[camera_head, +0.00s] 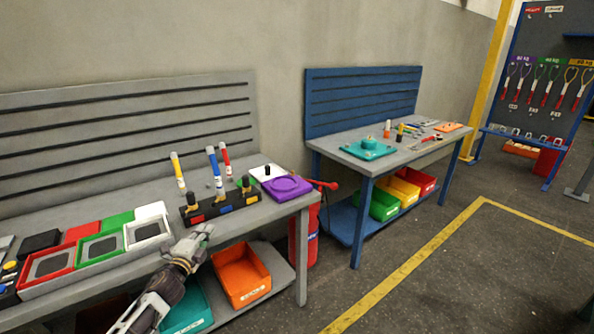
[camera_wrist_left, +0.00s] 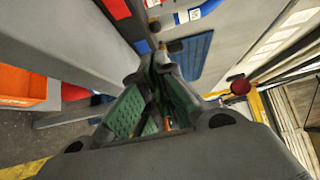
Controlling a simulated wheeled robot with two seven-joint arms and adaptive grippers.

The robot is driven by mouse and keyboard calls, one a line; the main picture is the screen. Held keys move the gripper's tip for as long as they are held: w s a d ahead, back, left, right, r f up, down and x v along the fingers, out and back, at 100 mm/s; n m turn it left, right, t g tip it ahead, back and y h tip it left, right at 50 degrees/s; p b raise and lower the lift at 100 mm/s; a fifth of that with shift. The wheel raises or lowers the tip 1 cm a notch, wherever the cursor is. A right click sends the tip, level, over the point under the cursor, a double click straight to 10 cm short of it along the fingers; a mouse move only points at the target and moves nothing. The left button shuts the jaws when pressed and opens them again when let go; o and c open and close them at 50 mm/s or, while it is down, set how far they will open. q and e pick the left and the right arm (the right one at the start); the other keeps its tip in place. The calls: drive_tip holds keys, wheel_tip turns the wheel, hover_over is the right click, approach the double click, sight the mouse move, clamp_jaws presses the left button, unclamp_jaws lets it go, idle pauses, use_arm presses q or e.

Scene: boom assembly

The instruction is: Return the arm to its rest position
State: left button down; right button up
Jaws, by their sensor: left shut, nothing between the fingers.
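My left gripper (camera_head: 203,232) is in front of the near grey workbench (camera_head: 175,205), close to its front edge in the head view. In the left wrist view my left gripper (camera_wrist_left: 155,62) has its fingers together with nothing between them. My left arm comes up from the bottom left of the head view. My right gripper is not in view.
A black holder (camera_head: 222,210) with markers and a purple tray (camera_head: 287,188) stand on the near bench. Coloured trays (camera_head: 100,245) sit to the left. An orange bin (camera_head: 242,275) is on the lower shelf.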

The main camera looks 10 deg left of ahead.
use_arm(q)
drive_tip(key=s+d+f+n+g+y, duration=0.1)
drive_tip(key=s+d+f+n+g, duration=0.7)
drive_tip(key=s+d+f+n, duration=0.4)
drive_tip(key=s+d+f+n+g+h, duration=0.1)
drive_tip(key=s+d+g+h, duration=0.15)
drive_tip(key=s+d, duration=0.45)
drive_tip(key=s+d+f+n+g+h, duration=0.15)
drive_tip(key=s+d+g, duration=0.3)
drive_tip(key=s, duration=0.55)
wheel_tip(320, 180, down, 30)
drive_tip(key=s+a+y, duration=0.1)
drive_tip(key=a, duration=0.1)
drive_tip(key=s+a+f, duration=0.4)
drive_tip(key=s+f, duration=0.6)
drive_tip(key=s+a+f+g+p, duration=0.1)
drive_tip(key=s+a+f, duration=0.2)
drive_tip(key=s+f, duration=0.7)
drive_tip(key=shift+s+a+y+p, duration=0.3)
drive_tip(key=shift+s+a, duration=0.05)
drive_tip(key=shift+s, duration=0.2)
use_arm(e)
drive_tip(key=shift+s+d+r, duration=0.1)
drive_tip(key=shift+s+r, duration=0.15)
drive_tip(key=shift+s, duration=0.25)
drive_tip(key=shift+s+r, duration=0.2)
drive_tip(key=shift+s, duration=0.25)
